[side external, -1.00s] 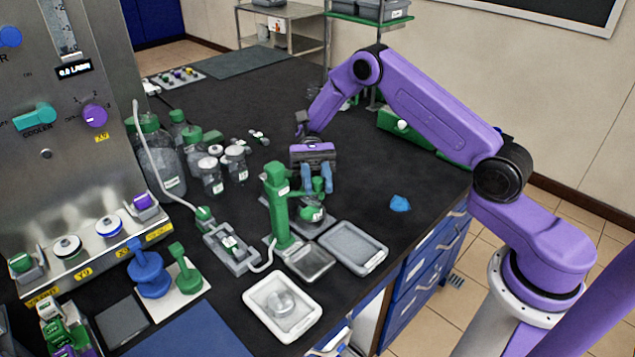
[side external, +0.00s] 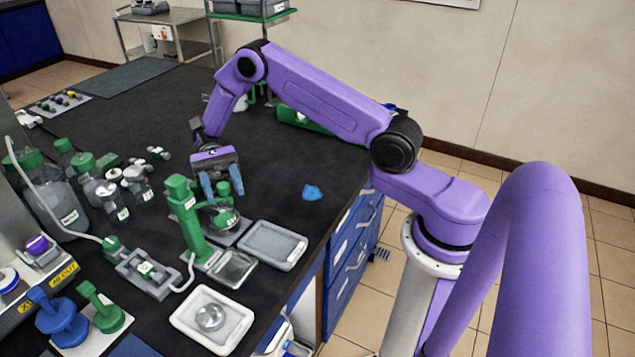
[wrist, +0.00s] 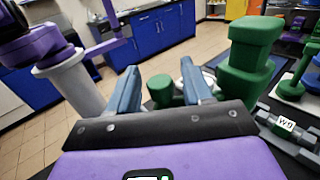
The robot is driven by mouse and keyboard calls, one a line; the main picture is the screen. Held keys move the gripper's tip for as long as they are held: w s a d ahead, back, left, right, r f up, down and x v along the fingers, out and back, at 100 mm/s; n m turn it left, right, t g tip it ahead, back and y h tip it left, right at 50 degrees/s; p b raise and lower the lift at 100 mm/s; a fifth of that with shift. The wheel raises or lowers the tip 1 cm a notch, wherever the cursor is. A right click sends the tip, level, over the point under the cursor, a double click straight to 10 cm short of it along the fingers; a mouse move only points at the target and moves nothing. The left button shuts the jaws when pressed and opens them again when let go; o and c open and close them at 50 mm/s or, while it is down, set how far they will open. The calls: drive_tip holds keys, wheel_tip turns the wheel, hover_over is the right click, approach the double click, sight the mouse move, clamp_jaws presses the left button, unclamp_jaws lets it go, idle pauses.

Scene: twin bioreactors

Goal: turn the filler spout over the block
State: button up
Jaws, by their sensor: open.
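The green filler (side external: 190,222) stands upright on the bench, with a short green spout part (side external: 221,196) on its right side. The filler's green column (wrist: 248,62) also shows in the wrist view. My gripper (side external: 222,188) is open, its two blue fingers at the spout part, one to each side; contact cannot be made out. In the wrist view a round green knob (wrist: 160,88) shows between the fingers. A round green-topped item (side external: 226,219) sits below the spout on a dark base. I cannot tell for sure which piece is the block.
A grey tray (side external: 272,262) and a small clear-topped tray (side external: 234,270) lie by the filler. A white tray (side external: 185,318) is in front. A pump box (side external: 146,270) with a hose and several bottles (side external: 70,215) stand left.

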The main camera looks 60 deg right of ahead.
drive_tip(key=shift+s+a+m+t+y, duration=0.3)
drive_tip(key=shift+m+t+y, duration=0.2)
drive_tip(key=shift+t+y, duration=0.1)
drive_tip(key=shift+s+a+m+t+y, duration=0.15)
drive_tip(key=shift+s+m+t+y, duration=0.15)
drive_tip(key=shift+m+t+y, duration=0.25)
drive_tip(key=a+m+t+y, duration=0.1)
drive_tip(key=t, duration=0.1)
drive_tip(key=s+a+m+t+y, duration=0.1)
drive_tip(key=m, duration=0.1)
drive_tip(key=shift+s+t+y, duration=0.15)
drive_tip(key=shift+t+y, duration=0.2)
drive_tip(key=d+m+t+y, duration=0.2)
drive_tip(key=d+m+t, duration=0.45)
drive_tip(key=d, duration=0.75)
drive_tip(key=s+a+r+n+g+h, duration=0.2)
drive_tip(key=s+a+n+g+h, duration=0.4)
drive_tip(key=s+n, duration=0.35)
drive_tip(key=s+r+n+t+h, duration=0.1)
drive_tip(key=s+n+t+h, duration=0.3)
drive_tip(key=n, duration=0.7)
drive_tip(key=s+r+n+t+h, duration=0.2)
drive_tip(key=s+n+t+h, duration=0.2)
drive_tip(key=s+n+h, duration=0.3)
drive_tip(key=s+n, duration=0.2)
drive_tip(key=n, duration=0.2)
drive_tip(key=shift+d+r+h, duration=0.25)
drive_tip(key=shift+d+h, duration=0.05)
